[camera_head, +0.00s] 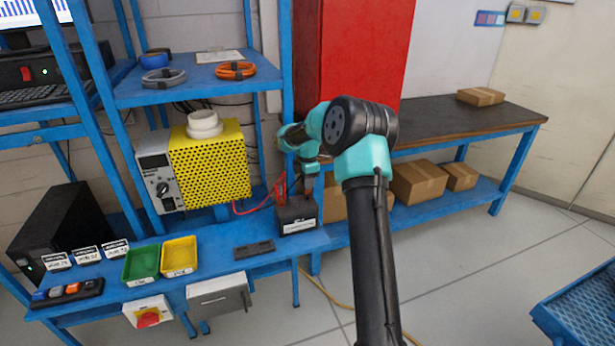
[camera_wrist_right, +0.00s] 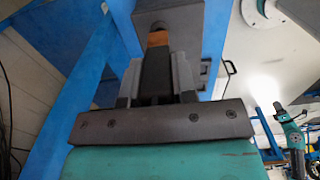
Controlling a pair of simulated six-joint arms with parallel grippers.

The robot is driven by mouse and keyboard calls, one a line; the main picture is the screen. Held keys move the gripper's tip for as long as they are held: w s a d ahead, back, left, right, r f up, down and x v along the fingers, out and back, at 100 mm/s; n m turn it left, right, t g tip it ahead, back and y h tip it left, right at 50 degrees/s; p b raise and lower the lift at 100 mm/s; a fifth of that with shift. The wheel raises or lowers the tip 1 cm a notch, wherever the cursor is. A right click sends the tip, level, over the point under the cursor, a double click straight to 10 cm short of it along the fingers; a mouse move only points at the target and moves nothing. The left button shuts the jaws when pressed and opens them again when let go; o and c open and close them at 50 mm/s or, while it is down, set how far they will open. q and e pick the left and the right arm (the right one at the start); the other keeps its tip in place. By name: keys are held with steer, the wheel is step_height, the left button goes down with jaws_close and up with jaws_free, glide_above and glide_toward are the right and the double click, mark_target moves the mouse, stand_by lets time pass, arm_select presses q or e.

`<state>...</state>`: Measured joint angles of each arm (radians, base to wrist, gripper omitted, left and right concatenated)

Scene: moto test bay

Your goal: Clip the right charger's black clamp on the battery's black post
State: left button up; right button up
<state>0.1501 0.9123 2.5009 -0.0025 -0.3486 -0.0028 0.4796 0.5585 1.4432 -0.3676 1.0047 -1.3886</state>
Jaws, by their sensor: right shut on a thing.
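The battery (camera_head: 297,213), a dark box with a white label, stands at the right end of the blue bench in the head view. My right gripper (camera_head: 309,178) is just above it. In the wrist view my right gripper (camera_wrist_right: 157,80) is shut on the black clamp (camera_wrist_right: 156,72), whose copper-coloured tip (camera_wrist_right: 158,39) points at a dark grey box face. I cannot tell whether the clamp touches the black post. The yellow charger (camera_head: 210,163) with a grey front stands left of the battery; a red cable (camera_head: 255,208) runs between them. A teal arm part (camera_wrist_right: 294,135) shows small; its gripper is unclear.
Green (camera_head: 141,264) and yellow (camera_head: 179,256) trays and a dark flat object (camera_head: 254,249) lie on the bench. A blue shelf post (camera_head: 286,80) stands close behind the battery. A red cabinet (camera_head: 352,55) and cardboard boxes (camera_head: 418,183) are beyond.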

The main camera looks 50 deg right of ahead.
steer(key=shift+f, duration=0.55)
steer(key=shift+f, duration=0.6)
stand_by(1.6)
steer(key=o, duration=1)
steer(key=shift+c, duration=0.2)
steer(key=shift+r, duration=0.1)
step_height(320, 180, up, 17)
stand_by(0.3)
